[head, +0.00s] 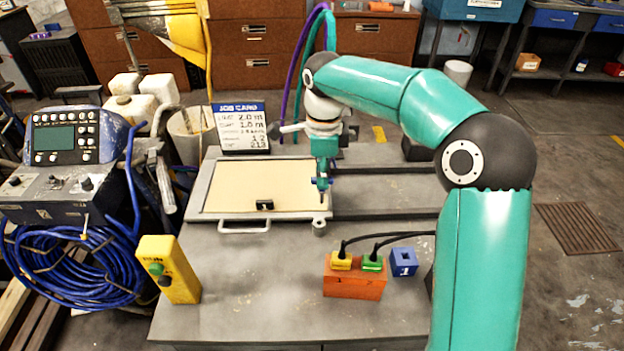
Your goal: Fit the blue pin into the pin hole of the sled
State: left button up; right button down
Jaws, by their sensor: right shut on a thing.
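The grey sled (205,186) lies on the workbench and bears a beige board. A small grey round boss (319,229) stands by its front right corner; I cannot clearly see a hole in it. My right gripper (322,181) points down above the sled's right edge, behind the boss in the picture. It is shut on the blue pin (321,185), which is small and partly hidden by the fingers. The pin hangs roughly upright, apart from the boss. My left gripper is out of view.
A job card (241,128) stands behind the sled. An orange block (354,282) with yellow and green cabled plugs and a blue block (403,262) sit at front right. A yellow button box (168,270) is at front left.

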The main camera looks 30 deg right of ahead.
jog(key=shift+w+a+f, duration=0.1)
jog(key=shift+w+f, duration=0.3)
jog(key=shift+f, duration=0.15)
jog(key=shift+s+f+b, duration=0.15)
jog(key=shift+f+b, duration=0.55)
jog(key=shift+b, duration=0.2)
notch_tip(320, 180, down, 4)
jog(key=b, duration=0.3)
jog(key=shift+f+b, duration=1.85)
jog(key=shift+f, duration=0.6)
dwell(1.7)
jog(key=c, duration=0.7)
grip_release()
jog(key=shift+r, duration=0.1)
